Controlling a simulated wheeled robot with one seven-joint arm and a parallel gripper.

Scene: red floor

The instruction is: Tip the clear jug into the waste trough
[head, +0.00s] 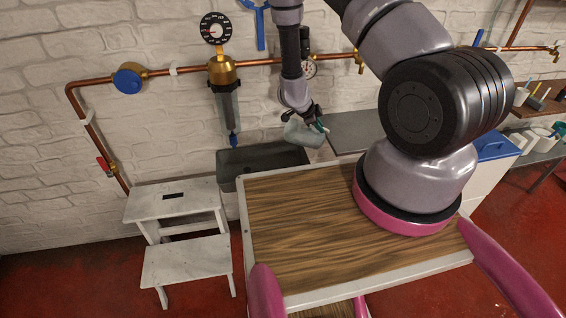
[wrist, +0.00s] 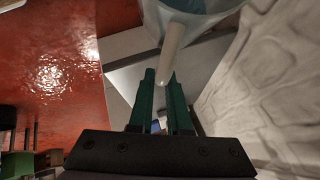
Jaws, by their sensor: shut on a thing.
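The clear jug (head: 303,134) is held in my gripper (head: 319,121) and looks tilted, above the right end of the waste trough. In the wrist view, the jug (wrist: 205,32) is at the top, and its pale handle (wrist: 173,47) runs down to the green fingertips of my gripper (wrist: 164,88). The gripper is shut on this handle. Something bluish shows inside the jug; I cannot tell how much. The waste trough (head: 229,172) is a dark grey open box against the wall. Its inside is mostly hidden by its front and the table.
A wood-topped table (head: 300,215) stands in front of the trough. A white step stool (head: 185,260) is at left. Copper pipes with a gauge (head: 215,28) and a hanging filter (head: 227,105) run along the brick wall. A grey counter (head: 360,130) lies right of the trough.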

